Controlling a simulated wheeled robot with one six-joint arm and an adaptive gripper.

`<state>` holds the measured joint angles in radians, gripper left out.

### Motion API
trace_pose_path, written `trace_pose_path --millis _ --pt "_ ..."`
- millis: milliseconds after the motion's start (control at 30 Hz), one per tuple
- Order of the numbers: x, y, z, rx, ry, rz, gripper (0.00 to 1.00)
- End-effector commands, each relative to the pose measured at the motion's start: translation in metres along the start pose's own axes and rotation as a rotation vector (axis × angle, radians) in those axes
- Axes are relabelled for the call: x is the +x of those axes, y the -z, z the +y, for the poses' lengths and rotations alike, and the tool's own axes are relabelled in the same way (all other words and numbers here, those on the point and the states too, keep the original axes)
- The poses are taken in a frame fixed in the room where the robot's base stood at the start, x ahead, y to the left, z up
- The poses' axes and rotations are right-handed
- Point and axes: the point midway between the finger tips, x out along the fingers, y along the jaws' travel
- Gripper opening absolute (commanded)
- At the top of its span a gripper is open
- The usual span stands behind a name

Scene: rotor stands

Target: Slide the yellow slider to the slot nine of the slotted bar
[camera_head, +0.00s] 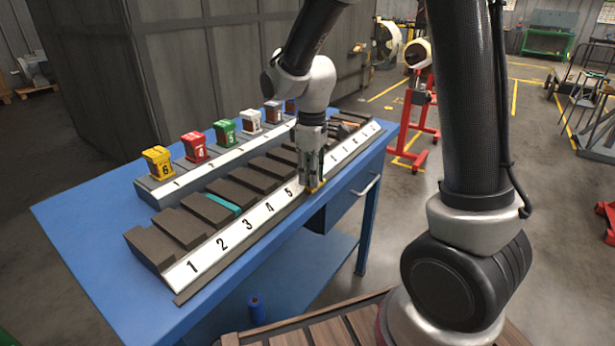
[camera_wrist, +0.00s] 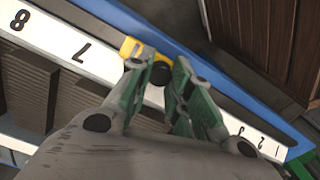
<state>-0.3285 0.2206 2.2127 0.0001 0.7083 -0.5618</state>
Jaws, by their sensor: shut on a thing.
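The slotted bar (camera_head: 222,243) runs along the table's front edge, with a white number strip and dark blocks behind it. Numbers 1 to 5 read clearly; those further right are small. My gripper (camera_head: 312,182) points down at the strip just right of the 5, shut on the yellow slider (camera_head: 315,189). The slider's yellow edge also shows in the wrist view (camera_wrist: 131,48), just beside the 7 on the side of the lower numbers. The fingers hide most of the slider. The bar's 7 and 8 show at the left of the wrist view (camera_wrist: 60,50).
A rear numbered rack (camera_head: 150,190) holds several coloured numbered blocks, including a yellow one (camera_head: 157,162) and a red one (camera_head: 195,146). A teal piece (camera_head: 223,203) lies between the bar's dark blocks. The blue tabletop (camera_head: 75,215) is clear at left. A red stand (camera_head: 418,125) stands beyond the table.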

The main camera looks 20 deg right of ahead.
Motion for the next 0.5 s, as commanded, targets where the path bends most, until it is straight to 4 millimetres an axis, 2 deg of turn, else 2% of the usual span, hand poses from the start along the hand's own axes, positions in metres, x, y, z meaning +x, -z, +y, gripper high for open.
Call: trace_pose_path --millis 500 --pt "0.000 -0.037 0.134 0.006 0.000 0.000 0.00"
